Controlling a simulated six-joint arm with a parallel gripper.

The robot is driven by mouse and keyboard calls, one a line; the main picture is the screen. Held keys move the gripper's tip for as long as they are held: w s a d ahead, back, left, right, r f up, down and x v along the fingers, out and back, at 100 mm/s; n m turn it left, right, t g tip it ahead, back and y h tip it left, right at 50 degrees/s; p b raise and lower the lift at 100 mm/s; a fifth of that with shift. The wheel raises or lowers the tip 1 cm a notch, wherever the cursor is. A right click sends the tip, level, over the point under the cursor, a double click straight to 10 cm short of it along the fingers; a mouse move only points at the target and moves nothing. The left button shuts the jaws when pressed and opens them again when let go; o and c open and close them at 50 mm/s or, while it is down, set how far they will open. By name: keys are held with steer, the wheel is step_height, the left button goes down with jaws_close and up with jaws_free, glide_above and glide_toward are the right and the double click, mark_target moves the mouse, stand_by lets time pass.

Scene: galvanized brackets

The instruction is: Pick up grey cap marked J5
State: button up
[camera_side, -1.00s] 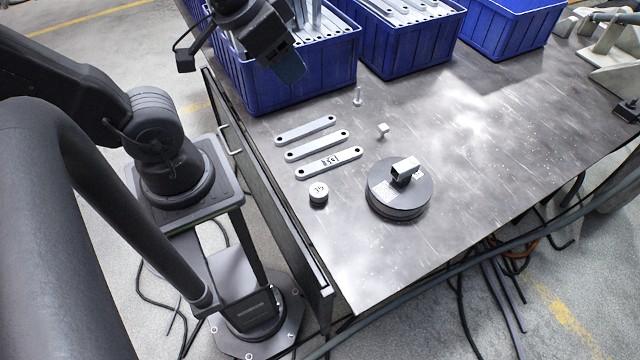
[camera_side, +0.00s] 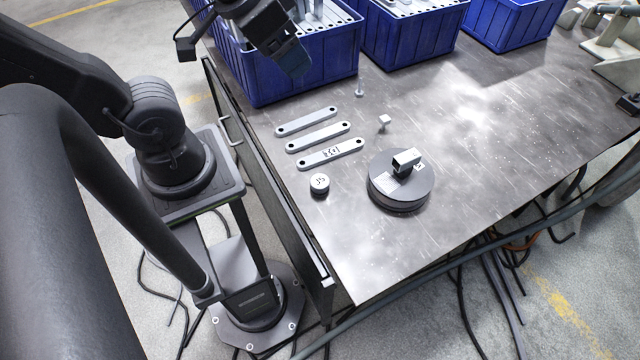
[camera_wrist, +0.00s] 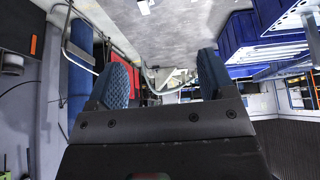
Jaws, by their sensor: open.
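The grey cap marked J5 (camera_side: 320,183) is a small round piece with a pale top and dark lettering. It sits on the metal table near its left edge, in the side view. My gripper (camera_side: 292,60) is at the upper left of the side view, in front of the left blue bin and well away from the cap. In the wrist view my gripper (camera_wrist: 165,82) shows two blue-padded fingers spread apart with nothing between them. I cannot make out the cap in the wrist view.
Several flat metal bars (camera_side: 318,137) lie just behind the cap. A dark round disc with a square tube piece (camera_side: 401,181) is to its right. A small bolt (camera_side: 359,88) and a small block (camera_side: 384,121) stand farther back. Blue bins (camera_side: 410,45) line the back. The table's right middle is clear.

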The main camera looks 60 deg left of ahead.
steer(key=m+g+y, duration=0.1)
steer(key=m+g, duration=0.2)
steer(key=m, duration=0.6)
glide_above(320, 181)
steer(key=s+d+f+x, duration=0.1)
steer(key=s+x, duration=0.1)
steer(key=x, duration=0.9)
steer(key=f+m+g, duration=0.1)
steer(key=f+m, duration=0.2)
steer(key=f, duration=0.6)
steer(key=f+m, duration=0.3)
steer(key=f, duration=0.6)
steer(key=f+m+g, duration=0.1)
steer(key=f+m, duration=0.2)
steer(key=f, duration=0.6)
steer(key=shift+s+f+g, duration=0.2)
steer(key=shift+s+g, duration=0.05)
steer(key=shift+g, duration=0.05)
steer(key=shift+c, duration=0.2)
steer(key=c, duration=1)
steer(key=shift+r, duration=0.2)
